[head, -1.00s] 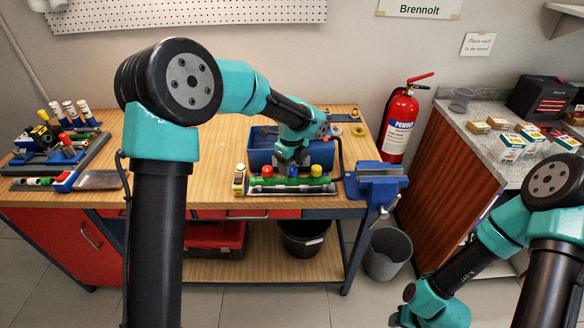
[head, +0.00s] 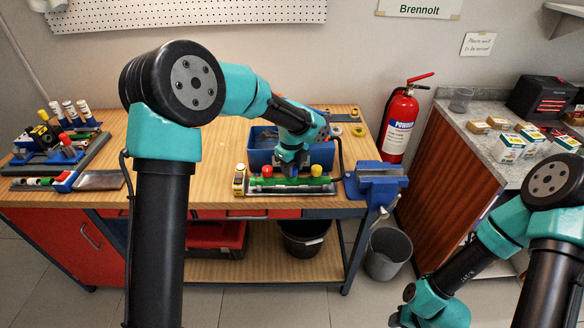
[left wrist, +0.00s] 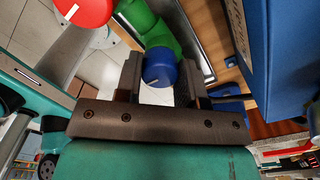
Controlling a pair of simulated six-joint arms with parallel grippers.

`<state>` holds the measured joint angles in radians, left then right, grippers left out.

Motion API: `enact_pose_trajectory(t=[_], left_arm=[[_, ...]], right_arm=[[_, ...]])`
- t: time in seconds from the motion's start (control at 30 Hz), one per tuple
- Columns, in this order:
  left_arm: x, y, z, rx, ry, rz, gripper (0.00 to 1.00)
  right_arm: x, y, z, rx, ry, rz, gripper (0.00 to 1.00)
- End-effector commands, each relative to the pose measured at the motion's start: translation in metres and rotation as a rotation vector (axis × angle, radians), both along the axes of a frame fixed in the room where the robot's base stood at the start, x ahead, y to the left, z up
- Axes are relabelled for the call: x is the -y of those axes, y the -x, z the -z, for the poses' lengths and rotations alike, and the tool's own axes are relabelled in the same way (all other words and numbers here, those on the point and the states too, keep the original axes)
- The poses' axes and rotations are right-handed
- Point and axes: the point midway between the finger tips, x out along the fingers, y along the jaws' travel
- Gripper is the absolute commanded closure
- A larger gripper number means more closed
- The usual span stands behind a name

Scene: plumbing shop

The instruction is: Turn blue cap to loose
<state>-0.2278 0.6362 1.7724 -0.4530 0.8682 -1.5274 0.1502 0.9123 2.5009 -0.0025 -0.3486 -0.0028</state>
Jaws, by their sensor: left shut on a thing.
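The blue cap (left wrist: 160,68), with a pale line on its top, is on the green pipe (left wrist: 150,22) between the fingers of my left gripper (left wrist: 160,84) in the left wrist view. My left gripper (head: 290,172) is shut on it and points down; in the head view it hides the cap. The green pipe (head: 284,181) lies at the front of the bench, with a red cap (head: 267,171) to the left and a yellow cap (head: 316,170) to the right. My right arm is low at the right; its gripper is out of the picture.
A blue bin (head: 262,156) stands just behind the pipe, and a blue vise (head: 377,172) is on the bench's right corner. A small bottle (head: 239,181) stands left of the pipe. A tool rack (head: 60,160) is at far left. The bench's left middle is clear.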

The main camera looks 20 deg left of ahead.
Motion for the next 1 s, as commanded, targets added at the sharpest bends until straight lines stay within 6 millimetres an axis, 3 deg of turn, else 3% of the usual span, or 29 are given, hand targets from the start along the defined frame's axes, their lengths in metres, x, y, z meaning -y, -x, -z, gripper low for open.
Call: enact_pose_trajectory(t=[0.47,1.0], left_arm=[[0.0,-0.0001,-0.0003,0.0,0.0,-0.097,0.88],[0.0,-0.0001,-0.0004,0.001,0.0,-0.536,0.88]], right_arm=[[0.0,0.0,0.0,0.0,0.0,0.0,0.57],[0.0,0.0,0.0,0.0,0.0,0.0,0.57]])
